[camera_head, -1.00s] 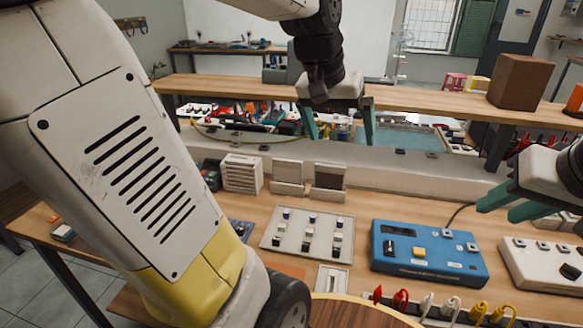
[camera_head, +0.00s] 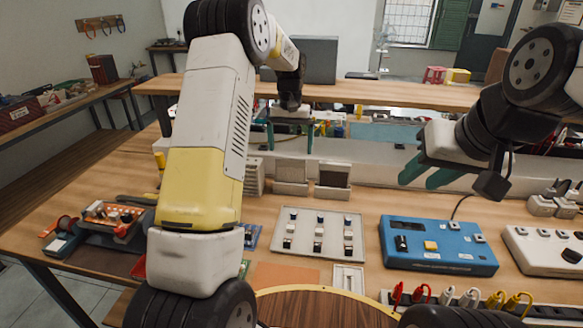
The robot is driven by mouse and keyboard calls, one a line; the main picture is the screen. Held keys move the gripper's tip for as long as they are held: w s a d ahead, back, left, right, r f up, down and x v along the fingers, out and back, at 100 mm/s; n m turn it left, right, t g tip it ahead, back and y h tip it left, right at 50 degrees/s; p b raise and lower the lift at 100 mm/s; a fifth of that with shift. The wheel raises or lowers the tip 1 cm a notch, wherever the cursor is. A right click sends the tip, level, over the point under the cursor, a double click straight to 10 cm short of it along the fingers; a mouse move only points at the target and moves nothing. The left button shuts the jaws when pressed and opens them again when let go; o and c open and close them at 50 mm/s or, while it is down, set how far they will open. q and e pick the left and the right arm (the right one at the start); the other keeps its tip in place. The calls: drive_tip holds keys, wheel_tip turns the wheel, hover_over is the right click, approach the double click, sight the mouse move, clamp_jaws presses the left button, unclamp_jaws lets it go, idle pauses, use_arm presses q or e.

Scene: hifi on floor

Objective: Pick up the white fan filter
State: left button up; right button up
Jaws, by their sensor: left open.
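A white slatted block (camera_head: 254,178), which looks like a fan filter, stands upright at the back of the bench, partly hidden by my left arm. Beside it to the right stand a pale panel (camera_head: 291,171) and a darker panel (camera_head: 334,176) in white holders; I cannot tell for sure which item is the white fan filter. My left gripper (camera_head: 290,136) points down with its teal fingers apart and empty, above and beyond these items in the picture. My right gripper (camera_head: 428,174) has its teal fingers apart and empty, to the right of the panels.
A grey switch panel (camera_head: 305,251), a blue control box (camera_head: 438,262) and a white box (camera_head: 545,249) lie on the wooden bench. A pale ledge runs behind. Coloured plugs (camera_head: 470,297) line the front edge. An orange board (camera_head: 112,215) lies at left.

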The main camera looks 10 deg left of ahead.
sight(291, 167)
use_arm(q)
wheel_tip(291, 167, down, 10)
drive_tip(key=shift+w+f, duration=0.1)
drive_tip(key=shift+f, duration=0.15)
drive_tip(key=c, duration=0.8)
drive_tip(key=shift+o, duration=0.2)
wheel_tip(291, 167, up, 17)
idle(1.0)
